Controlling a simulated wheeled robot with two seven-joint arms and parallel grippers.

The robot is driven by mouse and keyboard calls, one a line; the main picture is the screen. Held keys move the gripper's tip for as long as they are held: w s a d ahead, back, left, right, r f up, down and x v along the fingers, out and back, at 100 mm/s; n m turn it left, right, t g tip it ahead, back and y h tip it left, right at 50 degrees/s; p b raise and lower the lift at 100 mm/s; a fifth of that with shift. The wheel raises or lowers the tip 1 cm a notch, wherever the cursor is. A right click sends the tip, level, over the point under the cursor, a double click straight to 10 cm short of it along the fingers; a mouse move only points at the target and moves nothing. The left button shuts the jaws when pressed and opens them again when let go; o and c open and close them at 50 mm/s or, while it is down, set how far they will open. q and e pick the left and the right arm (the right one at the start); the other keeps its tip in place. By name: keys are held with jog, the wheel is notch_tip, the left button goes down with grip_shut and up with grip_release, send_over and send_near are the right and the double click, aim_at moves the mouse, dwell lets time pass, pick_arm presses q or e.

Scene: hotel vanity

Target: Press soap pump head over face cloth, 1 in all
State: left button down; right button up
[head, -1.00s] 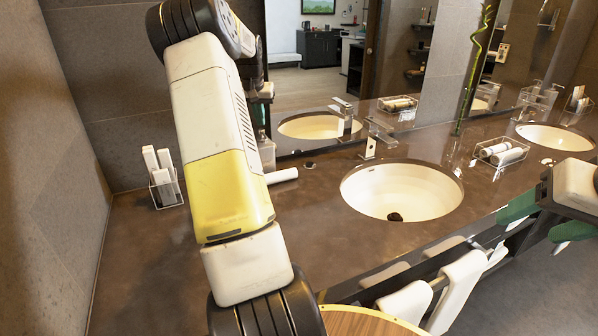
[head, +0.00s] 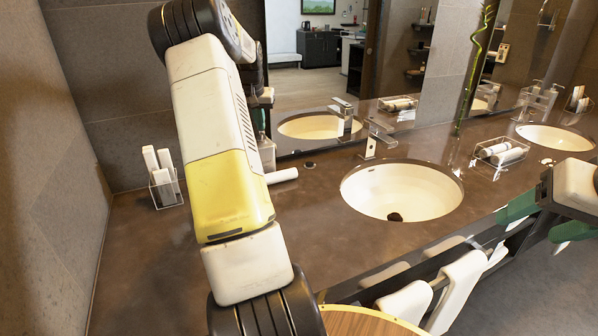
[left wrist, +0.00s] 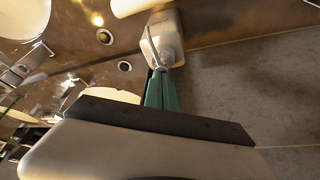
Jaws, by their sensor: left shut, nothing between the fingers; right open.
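The soap bottle (head: 267,153) stands on the counter by the mirror, partly hidden behind my left arm in the head view. In the left wrist view the pale soap bottle (left wrist: 165,28) shows with its pump end towards my fingers. My left gripper (left wrist: 163,78) is shut and empty, its green fingertips at or very near the pump head; I cannot tell if they touch. A white roll (head: 284,175), perhaps the face cloth, lies on the counter just right of my left arm. My right gripper (head: 544,220) is open and empty, in front of the counter at the right.
A clear holder (head: 166,190) with white tubes stands at the left by the wall. A sink (head: 385,185) with a tap (head: 370,147) lies right of my left arm. A wire basket (head: 502,153) with rolls stands further right. White towels (head: 458,285) hang along the front.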

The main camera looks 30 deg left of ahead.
pick_arm(q)
jog(key=shift+f, duration=0.6)
jog(key=shift+r, duration=1.3)
notch_tip(320, 180, up, 6)
dwell(0.3)
dwell(0.3)
